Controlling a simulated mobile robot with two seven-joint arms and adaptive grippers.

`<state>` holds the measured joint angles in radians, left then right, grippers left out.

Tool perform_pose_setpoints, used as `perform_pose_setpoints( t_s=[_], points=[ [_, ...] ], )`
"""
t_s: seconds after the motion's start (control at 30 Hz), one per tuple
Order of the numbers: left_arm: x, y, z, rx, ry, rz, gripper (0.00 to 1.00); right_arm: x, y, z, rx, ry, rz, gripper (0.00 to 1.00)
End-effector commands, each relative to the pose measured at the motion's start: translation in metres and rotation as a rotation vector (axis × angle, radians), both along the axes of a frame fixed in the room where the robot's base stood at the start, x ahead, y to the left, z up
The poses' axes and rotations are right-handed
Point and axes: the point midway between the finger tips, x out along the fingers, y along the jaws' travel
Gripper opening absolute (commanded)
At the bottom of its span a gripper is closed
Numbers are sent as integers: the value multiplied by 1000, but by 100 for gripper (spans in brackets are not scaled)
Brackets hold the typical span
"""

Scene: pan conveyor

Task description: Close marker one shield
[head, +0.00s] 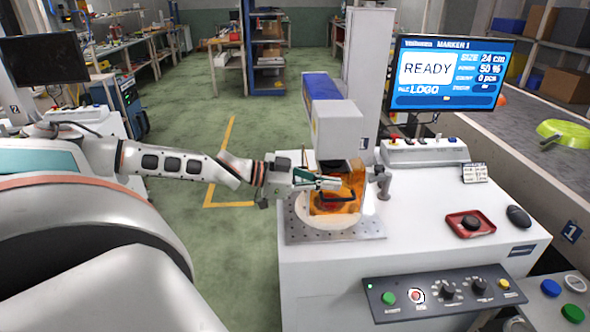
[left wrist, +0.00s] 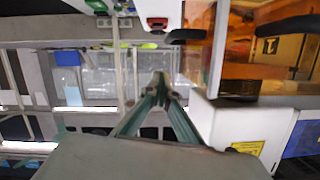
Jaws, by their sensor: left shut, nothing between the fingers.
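The marker one shield (head: 352,190) is a see-through orange guard below the white marking head (head: 338,130), with a black handle (head: 336,194) across its front. Its orange panels also show at upper right in the left wrist view (left wrist: 200,45). My left gripper (head: 337,184) reaches in from the left, its green fingers shut and empty, in front of the shield's upper part near the handle. I cannot tell whether they touch. In the left wrist view its fingertips (left wrist: 159,82) meet, left of the orange panels. A reddish shape (head: 328,203) shows through the shield, partly hidden. My right gripper is not in view.
The monitor (head: 452,72) reads MARKER 1, READY. A control panel (head: 445,295) with buttons and knobs is on the cabinet front. A green pan (head: 566,132) is on the conveyor at right.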

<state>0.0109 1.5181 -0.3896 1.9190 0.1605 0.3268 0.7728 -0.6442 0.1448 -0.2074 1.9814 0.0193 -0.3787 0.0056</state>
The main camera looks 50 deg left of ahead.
Motion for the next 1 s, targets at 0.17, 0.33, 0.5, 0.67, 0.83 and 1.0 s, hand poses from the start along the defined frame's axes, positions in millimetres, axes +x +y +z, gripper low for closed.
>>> perform_pose_setpoints(
  t_s=[0.17, 0.33, 0.5, 0.67, 0.83, 1.0],
  points=[
    [-11, 9, 8, -2, 2, 4, 0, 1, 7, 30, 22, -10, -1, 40],
    [-24, 18, 11, -1, 6, 1, 0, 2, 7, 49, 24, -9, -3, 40],
    [-37, 28, 14, -1, 7, 1, 0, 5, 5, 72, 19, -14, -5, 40],
    [-50, 38, 17, 0, 7, 2, 0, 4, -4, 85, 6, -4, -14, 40],
    [-62, 46, 17, 1, 8, -4, 0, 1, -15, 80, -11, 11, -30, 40],
    [-67, 52, 20, 0, 4, 0, 0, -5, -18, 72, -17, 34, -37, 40]
  ],
)
